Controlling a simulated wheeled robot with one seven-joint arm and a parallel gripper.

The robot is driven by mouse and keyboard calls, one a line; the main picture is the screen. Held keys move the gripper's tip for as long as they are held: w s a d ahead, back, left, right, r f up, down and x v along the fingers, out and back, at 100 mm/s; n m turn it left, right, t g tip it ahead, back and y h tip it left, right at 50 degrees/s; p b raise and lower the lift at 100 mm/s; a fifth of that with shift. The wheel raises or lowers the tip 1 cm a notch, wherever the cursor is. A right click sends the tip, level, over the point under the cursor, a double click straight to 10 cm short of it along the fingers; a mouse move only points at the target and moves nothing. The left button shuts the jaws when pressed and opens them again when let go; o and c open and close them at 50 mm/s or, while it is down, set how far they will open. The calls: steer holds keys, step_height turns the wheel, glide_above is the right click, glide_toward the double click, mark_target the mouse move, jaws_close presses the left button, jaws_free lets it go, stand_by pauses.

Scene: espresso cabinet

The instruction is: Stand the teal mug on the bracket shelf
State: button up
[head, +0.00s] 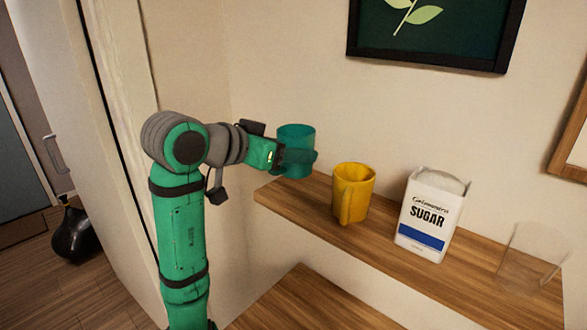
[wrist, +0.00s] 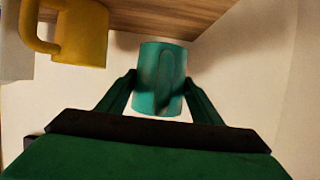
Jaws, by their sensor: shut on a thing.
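The teal mug (head: 297,140) is in my gripper (head: 294,160) in the head view, near the left end of the wooden bracket shelf (head: 395,248). The wrist view also shows the teal mug (wrist: 153,62) between the two fingers of my gripper (wrist: 160,95), its handle toward the camera. The fingers are shut on it. The mug looks upright in the head view. Its base is partly hidden by the gripper, and I cannot tell whether it touches the shelf (wrist: 175,14).
A yellow mug (head: 352,190) stands on the shelf to the right of the teal mug; it also shows in the wrist view (wrist: 82,38). A white sugar box (head: 432,215) and a clear glass (head: 527,265) stand farther right. A lower wooden surface (head: 310,305) lies below.

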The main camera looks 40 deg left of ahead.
mark_target(294, 168)
steer(key=shift+w+a+f, duration=0.2)
steer(key=shift+w+f, duration=0.8)
steer(key=shift+f, duration=1.65)
steer(key=shift+f, duration=0.1)
steer(key=o, duration=1.3)
steer(key=v, duration=1.2)
steer(key=shift+w, duration=0.1)
